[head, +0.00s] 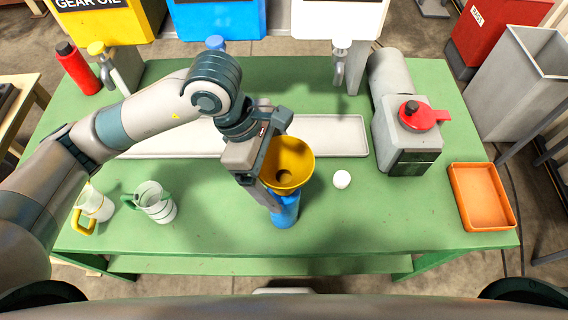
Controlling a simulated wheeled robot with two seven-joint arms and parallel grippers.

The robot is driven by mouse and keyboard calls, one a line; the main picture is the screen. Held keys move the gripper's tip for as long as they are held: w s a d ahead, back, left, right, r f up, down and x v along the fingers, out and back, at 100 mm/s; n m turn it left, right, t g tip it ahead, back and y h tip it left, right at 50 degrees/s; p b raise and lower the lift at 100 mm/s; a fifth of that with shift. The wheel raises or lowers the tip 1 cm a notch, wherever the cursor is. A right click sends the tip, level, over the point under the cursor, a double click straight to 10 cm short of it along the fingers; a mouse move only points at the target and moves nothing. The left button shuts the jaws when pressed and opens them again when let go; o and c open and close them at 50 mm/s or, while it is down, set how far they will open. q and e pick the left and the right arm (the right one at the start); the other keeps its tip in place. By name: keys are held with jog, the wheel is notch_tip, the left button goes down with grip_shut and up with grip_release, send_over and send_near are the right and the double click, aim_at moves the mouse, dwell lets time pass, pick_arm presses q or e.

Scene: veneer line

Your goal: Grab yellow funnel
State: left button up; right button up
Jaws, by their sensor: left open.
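The yellow funnel (288,165) sits upright, wide mouth up, over a blue bottle (286,210) on the green table, near the middle. Its spout is hidden, so I cannot tell how deep it sits in the bottle's neck. My left gripper (268,178) is open and at the left side of the funnel, its fingers pointing down and toward the front. The fingers overlap the funnel's left edge in the picture; I cannot tell whether they touch it. My right gripper is not in view.
A white cap (342,179) lies right of the bottle. A green-handled jug (155,202) and a yellow-handled jug (95,203) stand at left. A white tray (340,136) lies behind. A grey machine (408,135) and an orange tray (481,196) are at right. The front table area is clear.

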aim_at(278, 161)
pick_arm(q)
jog(key=c, duration=0.8)
jog(key=shift+r, duration=0.15)
jog(key=shift+r+b, duration=0.75)
jog(key=shift+r, duration=0.15)
jog(key=shift+s+d+r+b, duration=0.15)
jog(key=shift+r+b, duration=0.2)
jog(key=shift+r, duration=0.2)
jog(key=shift+s+d+r+b, duration=0.1)
jog(key=shift+r+b, duration=0.25)
jog(key=shift+r, duration=0.2)
jog(key=shift+s+d+r+b, duration=0.65)
jog(key=shift+s+d+r, duration=0.45)
jog(key=shift+s, duration=0.4)
jog(key=shift+s+d+r+b, duration=0.65)
jog(key=shift+s+d+r, duration=0.45)
jog(key=shift+s, duration=0.4)
jog(key=shift+s+d+r+b, duration=0.65)
jog(key=shift+s+d+r, duration=0.45)
jog(key=shift+s, duration=0.4)
jog(key=shift+a+r, duration=0.1)
jog(key=shift+a, duration=0.05)
